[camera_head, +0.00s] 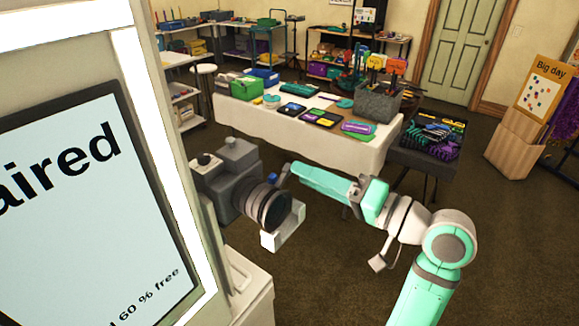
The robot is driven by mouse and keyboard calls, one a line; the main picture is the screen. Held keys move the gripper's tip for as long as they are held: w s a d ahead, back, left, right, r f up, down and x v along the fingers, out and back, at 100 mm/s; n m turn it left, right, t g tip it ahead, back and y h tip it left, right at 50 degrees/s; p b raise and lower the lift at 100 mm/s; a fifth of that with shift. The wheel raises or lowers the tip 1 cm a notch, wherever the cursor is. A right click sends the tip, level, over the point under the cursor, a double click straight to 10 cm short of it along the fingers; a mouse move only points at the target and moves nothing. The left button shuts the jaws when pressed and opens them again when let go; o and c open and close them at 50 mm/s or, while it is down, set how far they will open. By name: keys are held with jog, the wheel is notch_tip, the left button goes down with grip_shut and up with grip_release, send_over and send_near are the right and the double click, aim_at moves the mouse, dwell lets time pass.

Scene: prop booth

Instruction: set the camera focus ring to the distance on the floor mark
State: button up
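A dark grey camera (232,182) is mounted beside the big screen at the left. Its round black lens, with the ring (268,207) around it, faces right and towards me. My arm reaches in from the lower right, and its far end, with my gripper (283,180), is at the upper right of the lens. A pale angular piece (286,230) sits below and right of the lens; I cannot tell whether it belongs to my gripper. The fingers are not clear, nor whether they touch the ring. Ring markings are unreadable, and I see no floor mark.
A large lit screen (90,190) fills the left side, close by. A white-clothed table (300,146) with props and a grey bin (377,104) stands behind the camera. A dark table (430,160) and wooden stand (515,140) are at right. Brown carpet is open below right.

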jog(key=shift+x, duration=2.65)
jog(key=shift+c, duration=0.6)
grip_shut()
